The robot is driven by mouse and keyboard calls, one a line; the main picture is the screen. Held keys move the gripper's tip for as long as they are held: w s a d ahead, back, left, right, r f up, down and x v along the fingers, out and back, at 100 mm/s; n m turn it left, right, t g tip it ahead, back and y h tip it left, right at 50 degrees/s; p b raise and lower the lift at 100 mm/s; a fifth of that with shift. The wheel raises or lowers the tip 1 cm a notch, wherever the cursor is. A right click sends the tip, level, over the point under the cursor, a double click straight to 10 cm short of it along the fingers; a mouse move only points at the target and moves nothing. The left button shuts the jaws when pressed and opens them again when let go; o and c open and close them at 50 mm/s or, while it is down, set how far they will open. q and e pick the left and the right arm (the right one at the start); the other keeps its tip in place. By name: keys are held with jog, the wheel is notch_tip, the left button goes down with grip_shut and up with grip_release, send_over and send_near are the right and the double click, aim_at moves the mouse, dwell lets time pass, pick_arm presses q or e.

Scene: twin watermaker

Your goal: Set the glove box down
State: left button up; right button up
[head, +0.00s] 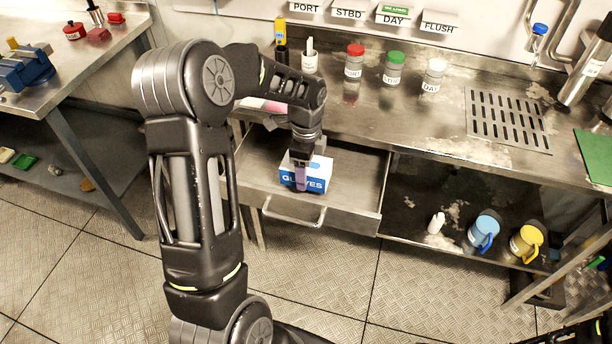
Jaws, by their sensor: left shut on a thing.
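The glove box (319,176) is a small blue and white box with "GLOVES" printed on its front. It is in the open drawer (352,196) below the steel counter, or just above the drawer floor; I cannot tell whether it touches. My left gripper (303,182) reaches down from above and is shut on the glove box, covering part of its front and top. My right gripper is not in view.
The counter (440,125) holds jars with red (354,62), green (394,68) and white (434,74) lids. The drawer has free room right of the box. A blue jug (483,232) and a yellow jug (526,242) stand on the lower shelf. A workbench (70,78) stands at left.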

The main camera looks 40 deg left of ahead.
pick_arm(q)
jog(key=shift+f, duration=1.4)
jog(key=shift+f, duration=0.25)
jog(key=o, duration=1.6)
jog(key=shift+c, duration=0.2)
jog(key=shift+r, duration=0.1)
jog(key=shift+r, duration=0.1)
notch_tip(320, 180, up, 12)
jog(key=shift+r+b, duration=0.1)
jog(key=shift+b, duration=0.2)
